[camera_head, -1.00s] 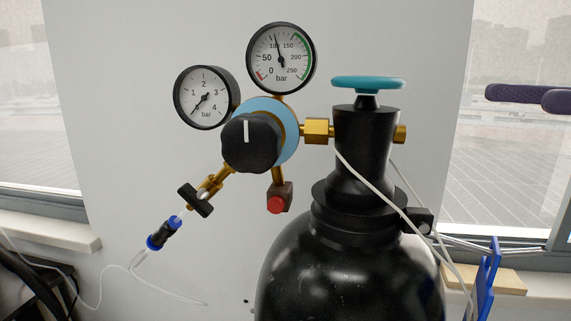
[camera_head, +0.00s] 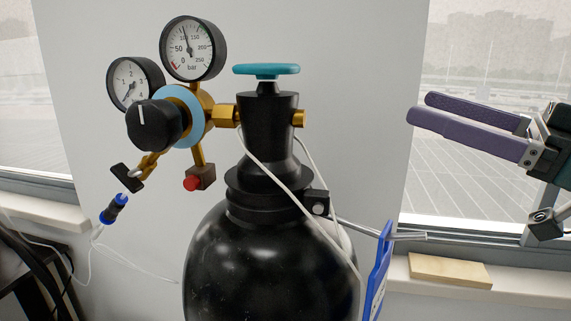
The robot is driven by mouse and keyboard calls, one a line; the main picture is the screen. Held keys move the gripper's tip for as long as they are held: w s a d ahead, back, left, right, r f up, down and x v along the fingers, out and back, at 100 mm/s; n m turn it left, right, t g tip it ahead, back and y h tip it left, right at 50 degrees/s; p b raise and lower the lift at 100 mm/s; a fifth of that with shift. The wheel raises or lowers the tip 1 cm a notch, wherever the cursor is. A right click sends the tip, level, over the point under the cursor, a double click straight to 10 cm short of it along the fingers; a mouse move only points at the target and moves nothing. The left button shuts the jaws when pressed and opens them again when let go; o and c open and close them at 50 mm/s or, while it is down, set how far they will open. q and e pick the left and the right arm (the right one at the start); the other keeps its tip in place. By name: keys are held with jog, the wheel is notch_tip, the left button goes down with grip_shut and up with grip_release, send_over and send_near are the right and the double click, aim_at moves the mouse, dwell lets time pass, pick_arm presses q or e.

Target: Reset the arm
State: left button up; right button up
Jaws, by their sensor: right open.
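My right gripper (camera_head: 416,108) comes in from the right edge, in front of the window. Its two purple fingers point left and stand apart with nothing between them. It is to the right of the black gas cylinder (camera_head: 270,255) and touches nothing. The cylinder has a teal valve handwheel (camera_head: 266,70) on top. A regulator with a black knob (camera_head: 153,126) and two round gauges, one at the upper left (camera_head: 135,82) and a larger one (camera_head: 193,48), is fixed to its left side. My left gripper is not in view.
A blue upright piece (camera_head: 380,270) stands right of the cylinder. A wooden block (camera_head: 450,270) lies on the window sill. White tubing (camera_head: 290,195) hangs over the cylinder. Dark equipment stands at the lower left. The space between the handwheel and my right gripper is free.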

notch_tip(320, 180, down, 12)
jog(key=s+f+m+t+h, duration=0.1)
jog(key=s+m+t+h, duration=0.2)
jog(key=m+h, duration=0.85)
jog(key=s+d+f+n+g+h, duration=0.15)
jog(key=s+f+g, duration=0.35)
jog(key=s, duration=0.6)
jog(key=s+f+g+h, duration=0.3)
jog(key=s+f+g, duration=0.2)
jog(key=s, duration=0.5)
notch_tip(320, 180, up, 34)
jog(key=s+g+p, duration=0.1)
jog(key=s+p, duration=0.2)
jog(key=p, duration=3)
jog(key=shift+d+f+p, duration=0.15)
jog(key=shift+p, duration=0.2)
jog(key=shift+f, duration=0.1)
